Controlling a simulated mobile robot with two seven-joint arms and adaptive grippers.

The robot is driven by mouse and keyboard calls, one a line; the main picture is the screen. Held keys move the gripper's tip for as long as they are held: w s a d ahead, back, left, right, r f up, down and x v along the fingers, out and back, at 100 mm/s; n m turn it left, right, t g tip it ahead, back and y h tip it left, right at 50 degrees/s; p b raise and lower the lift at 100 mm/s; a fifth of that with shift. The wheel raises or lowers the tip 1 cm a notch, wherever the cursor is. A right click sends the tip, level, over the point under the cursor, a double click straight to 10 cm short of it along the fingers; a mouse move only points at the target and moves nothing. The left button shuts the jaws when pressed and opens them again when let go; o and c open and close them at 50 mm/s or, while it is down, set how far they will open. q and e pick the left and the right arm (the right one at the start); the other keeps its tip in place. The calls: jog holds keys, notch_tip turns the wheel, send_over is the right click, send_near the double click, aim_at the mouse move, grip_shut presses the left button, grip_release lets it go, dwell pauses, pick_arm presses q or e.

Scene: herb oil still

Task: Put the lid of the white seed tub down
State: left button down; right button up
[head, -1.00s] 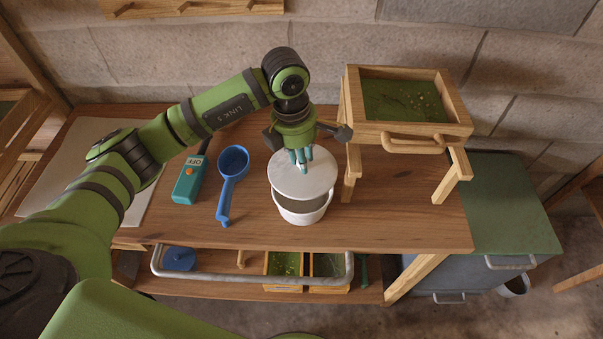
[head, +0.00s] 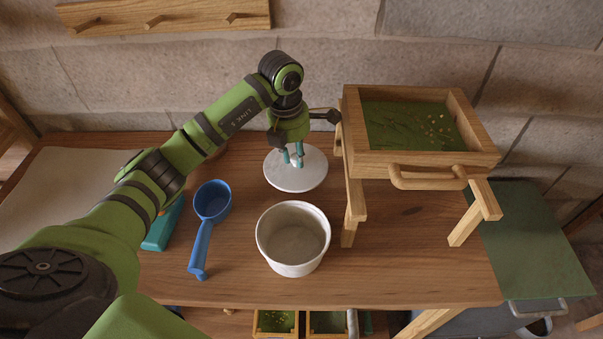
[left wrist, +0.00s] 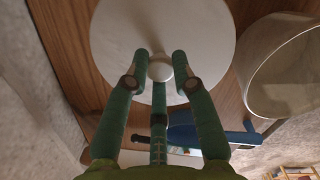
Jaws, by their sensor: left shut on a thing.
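The white round lid (head: 301,181) is off the tub, behind it, on or just above the bench; I cannot tell which. My left gripper (head: 297,160) points down over the lid, its fingers closed around the small knob in the middle. The left wrist view shows the fingers around the knob (left wrist: 160,68) and the lid (left wrist: 125,30) flat beyond them. The white seed tub (head: 292,264) stands upright and uncovered in front of the lid; its rim (left wrist: 262,40) shows at right in the left wrist view. My right gripper is not in view.
A wooden stand with a sieve-like tray (head: 415,160) of green bits stands close to the lid's right. A blue scoop (head: 203,235) and a teal device (head: 161,232) lie left of the tub. The bench (head: 400,270) is clear at front right.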

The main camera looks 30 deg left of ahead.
aim_at(294, 166)
pick_arm(q)
notch_tip(294, 166, down, 3)
jog(key=shift+s+r, duration=0.1)
notch_tip(294, 166, down, 3)
jog(key=shift+f+p, duration=0.1)
jog(key=shift+p, duration=0.45)
jog(key=shift+f, duration=0.15)
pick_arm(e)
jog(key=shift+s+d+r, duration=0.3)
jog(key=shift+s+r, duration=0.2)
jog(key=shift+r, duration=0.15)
pick_arm(q)
jog(key=shift+f, duration=0.1)
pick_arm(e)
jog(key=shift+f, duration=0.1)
pick_arm(q)
jog(key=c, duration=1)
grip_release()
jog(key=shift+c, duration=0.2)
